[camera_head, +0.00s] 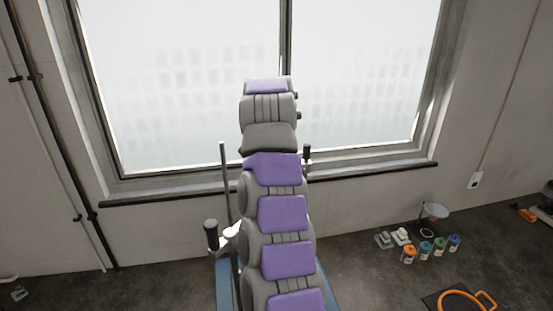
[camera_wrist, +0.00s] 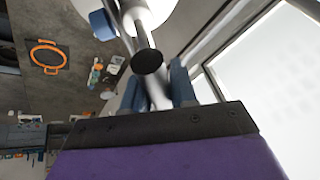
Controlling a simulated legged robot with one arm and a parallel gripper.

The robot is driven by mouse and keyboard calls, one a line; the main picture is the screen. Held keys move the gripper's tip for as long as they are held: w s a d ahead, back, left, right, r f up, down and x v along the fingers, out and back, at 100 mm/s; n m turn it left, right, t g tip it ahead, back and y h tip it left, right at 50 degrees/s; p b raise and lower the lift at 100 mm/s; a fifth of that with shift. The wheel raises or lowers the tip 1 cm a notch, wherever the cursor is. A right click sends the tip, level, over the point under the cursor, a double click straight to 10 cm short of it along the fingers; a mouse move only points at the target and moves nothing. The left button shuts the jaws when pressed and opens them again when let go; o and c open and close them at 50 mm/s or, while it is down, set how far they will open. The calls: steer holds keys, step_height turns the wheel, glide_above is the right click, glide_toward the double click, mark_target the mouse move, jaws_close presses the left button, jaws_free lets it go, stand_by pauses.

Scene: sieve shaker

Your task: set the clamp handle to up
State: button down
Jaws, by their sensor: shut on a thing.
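In the wrist view, my gripper (camera_wrist: 155,82) has its two blue-grey fingers on either side of a metal rod, shut on the clamp handle. The handle's round black end (camera_wrist: 147,61) faces the camera, and its metal shaft (camera_wrist: 142,33) runs up to a white round part (camera_wrist: 160,8). The exact contact is partly hidden by the handle and the dark gripper edge. In the head view, my purple and grey arm hides the gripper and most of the sieve shaker. A black knob (camera_head: 211,230), an upright rod (camera_head: 225,180) and a blue base edge (camera_head: 223,285) show beside the arm.
Several small jars (camera_head: 425,248) and a funnel-like bowl (camera_head: 435,211) are on the floor at right. An orange ring (camera_head: 462,302) lies on a dark mat nearby. The window sill (camera_head: 150,196) and wall are behind my arm. Floor at left is mostly clear.

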step_height(320, 180, up, 3)
steer(key=shift+p, duration=0.8)
steer(key=shift+a, duration=0.1)
steer(key=c, duration=1.2)
jaws_free()
steer(key=shift+c, duration=0.2)
steer(key=shift+o, duration=1.3)
steer(key=shift+s+a, duration=0.15)
steer(key=shift+s, duration=0.05)
steer(key=shift+w+a+f, duration=0.1)
steer(key=shift+w, duration=0.05)
steer(key=p+v, duration=0.4)
steer(key=v, duration=0.7)
steer(key=shift+r, duration=0.35)
